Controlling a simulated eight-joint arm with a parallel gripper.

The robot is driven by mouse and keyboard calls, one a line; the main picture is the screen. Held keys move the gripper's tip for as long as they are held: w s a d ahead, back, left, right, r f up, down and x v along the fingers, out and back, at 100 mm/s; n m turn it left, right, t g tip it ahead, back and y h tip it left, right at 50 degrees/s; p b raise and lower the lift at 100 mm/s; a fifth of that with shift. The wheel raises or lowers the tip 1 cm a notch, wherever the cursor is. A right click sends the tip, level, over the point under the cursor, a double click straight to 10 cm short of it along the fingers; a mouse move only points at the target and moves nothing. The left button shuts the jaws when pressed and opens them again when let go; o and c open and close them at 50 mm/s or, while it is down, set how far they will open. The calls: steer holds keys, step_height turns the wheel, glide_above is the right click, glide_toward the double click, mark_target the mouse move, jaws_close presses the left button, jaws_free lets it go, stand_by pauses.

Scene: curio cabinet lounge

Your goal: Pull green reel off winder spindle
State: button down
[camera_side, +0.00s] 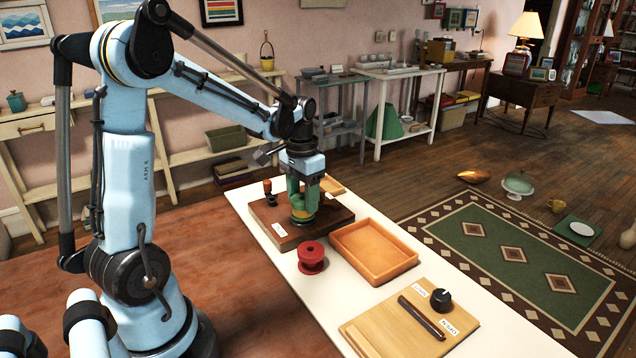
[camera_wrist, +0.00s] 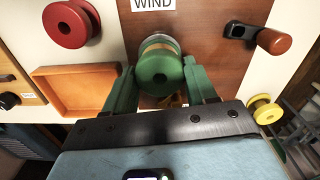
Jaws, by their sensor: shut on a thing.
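My gripper (camera_side: 303,198) has its green fingers closed on the two sides of the green reel (camera_wrist: 160,70), in the wrist view. The reel is over the brown wooden winder board (camera_side: 333,222), which has a label reading WIND on it. A paler, yellowish band shows behind the reel's near face. The spindle is hidden by the reel and fingers, and I cannot tell whether the reel is still around it. The winder's crank with its wooden knob (camera_wrist: 272,40) stands at the board's upper right in the wrist view.
A red reel (camera_side: 311,255) and an empty orange tray (camera_side: 358,258) sit on the white table in front of the winder. A yellow reel (camera_wrist: 265,110) is beside my gripper. A wooden panel with a black knob (camera_side: 441,299) and dark bar lies at the near end.

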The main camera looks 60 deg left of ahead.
steer(key=shift+r, duration=0.65)
stand_by(0.3)
steer(key=shift+r, duration=2.95)
